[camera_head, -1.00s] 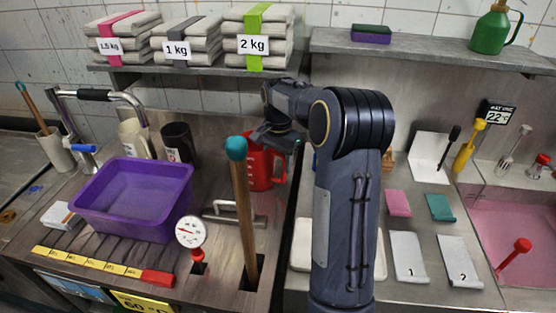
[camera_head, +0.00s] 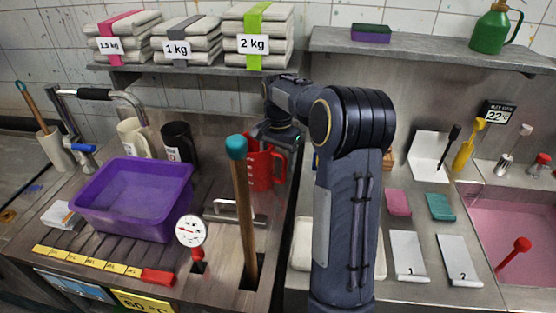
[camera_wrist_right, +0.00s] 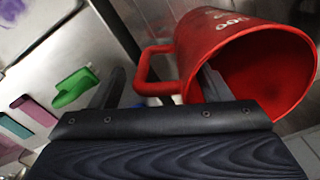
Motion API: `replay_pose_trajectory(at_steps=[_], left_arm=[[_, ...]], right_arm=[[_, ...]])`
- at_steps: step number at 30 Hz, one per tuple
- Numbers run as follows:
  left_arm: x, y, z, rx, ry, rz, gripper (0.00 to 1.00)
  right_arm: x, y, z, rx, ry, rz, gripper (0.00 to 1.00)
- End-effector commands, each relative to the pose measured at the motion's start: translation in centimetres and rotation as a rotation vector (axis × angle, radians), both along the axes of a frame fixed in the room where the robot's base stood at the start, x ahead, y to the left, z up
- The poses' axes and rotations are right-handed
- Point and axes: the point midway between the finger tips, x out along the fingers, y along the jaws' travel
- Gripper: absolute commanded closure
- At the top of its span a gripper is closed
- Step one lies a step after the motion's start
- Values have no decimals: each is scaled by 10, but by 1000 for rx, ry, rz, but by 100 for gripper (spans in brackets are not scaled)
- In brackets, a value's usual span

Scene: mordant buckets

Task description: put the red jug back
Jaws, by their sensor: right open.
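The red jug (camera_head: 260,172) stands upright at the back of the left counter, close to the gap between the two counters. White markings show on its side in the right wrist view (camera_wrist_right: 228,40), with its open mouth to the right and its handle to the left. My right gripper (camera_head: 277,138) is at the top of the jug. In the wrist view its two fingers (camera_wrist_right: 162,72) are apart, with the handle between them; one finger overlaps the jug's rim. Whether they touch it I cannot tell. My left gripper is not in view.
A stick with a teal top (camera_head: 241,200) stands upright in front of the jug. A black mug (camera_head: 179,143) and a purple basin (camera_head: 133,205) are to its left. A shelf with folded cloth stacks (camera_head: 258,40) is above. Teal and pink blocks lie on the right counter.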

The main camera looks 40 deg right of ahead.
Motion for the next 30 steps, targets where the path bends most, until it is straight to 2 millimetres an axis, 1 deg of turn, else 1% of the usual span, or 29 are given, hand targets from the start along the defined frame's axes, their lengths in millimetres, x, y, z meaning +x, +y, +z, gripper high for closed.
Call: replay_pose_trajectory(at_steps=[9,12,15,18,21,30], left_arm=[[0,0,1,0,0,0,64],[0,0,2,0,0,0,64],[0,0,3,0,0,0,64],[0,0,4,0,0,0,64],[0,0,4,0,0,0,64],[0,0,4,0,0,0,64]], right_arm=[[0,-1,68,-2,-6,-1,29],[-1,0,86,-2,-5,0,29],[-1,0,100,-1,-3,0,29],[-2,0,107,0,-2,0,29],[-2,0,110,-1,-1,0,29],[-2,0,110,-1,-1,0,29]])
